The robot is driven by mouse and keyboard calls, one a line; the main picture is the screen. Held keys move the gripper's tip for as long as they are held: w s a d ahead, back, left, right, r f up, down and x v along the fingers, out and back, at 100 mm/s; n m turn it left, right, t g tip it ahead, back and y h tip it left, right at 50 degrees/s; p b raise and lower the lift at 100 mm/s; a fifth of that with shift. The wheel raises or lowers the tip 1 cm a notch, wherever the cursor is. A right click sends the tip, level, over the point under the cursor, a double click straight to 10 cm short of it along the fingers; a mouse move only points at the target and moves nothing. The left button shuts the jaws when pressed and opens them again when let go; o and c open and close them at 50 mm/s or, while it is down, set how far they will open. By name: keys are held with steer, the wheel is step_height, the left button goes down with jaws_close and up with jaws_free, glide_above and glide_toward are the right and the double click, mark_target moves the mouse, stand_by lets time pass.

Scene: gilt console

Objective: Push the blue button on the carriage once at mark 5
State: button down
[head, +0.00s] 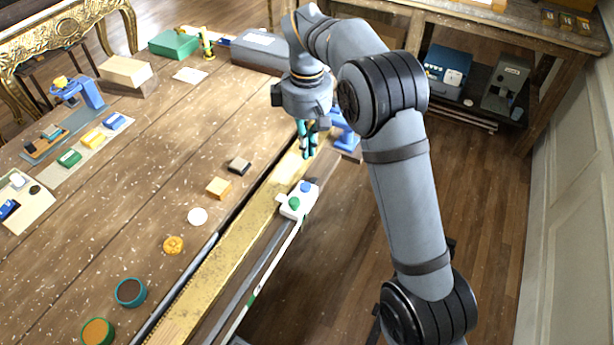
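The carriage (298,204) is a small white block on the brass rail (236,252), right of the table's middle. It carries a blue button (306,187) at its far end and a green button (294,203) nearer. A dark part adjoins it at the far right. My gripper (308,154) points down with teal fingers over the rail, beyond the carriage and apart from the blue button in the picture. The fingers look close together, but whether they are shut is unclear. I see nothing held. Marks on the rail are too small to read, so the carriage's mark is unclear.
A blue part (345,133) stands just right of my gripper. Open floor (470,200) lies right of my arm.

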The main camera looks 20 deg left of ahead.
mark_target(308, 186)
step_height(308, 186, down, 10)
steer(key=shift+r+p, duration=0.1)
steer(key=shift+p, duration=0.2)
steer(key=shift+f+b, duration=0.7)
steer(key=shift+f, duration=0.25)
steer(key=shift+s+d+f, duration=0.1)
steer(key=shift+s+d, duration=0.1)
steer(key=shift+s, duration=0.05)
steer(key=r+p, duration=0.1)
steer(key=r, duration=0.1)
steer(key=r+p, duration=0.3)
steer(key=r, duration=0.1)
steer(key=shift+w, duration=0.25)
step_height(308, 186, up, 9)
steer(key=shift+a+b, duration=0.2)
steer(key=shift+b, duration=0.1)
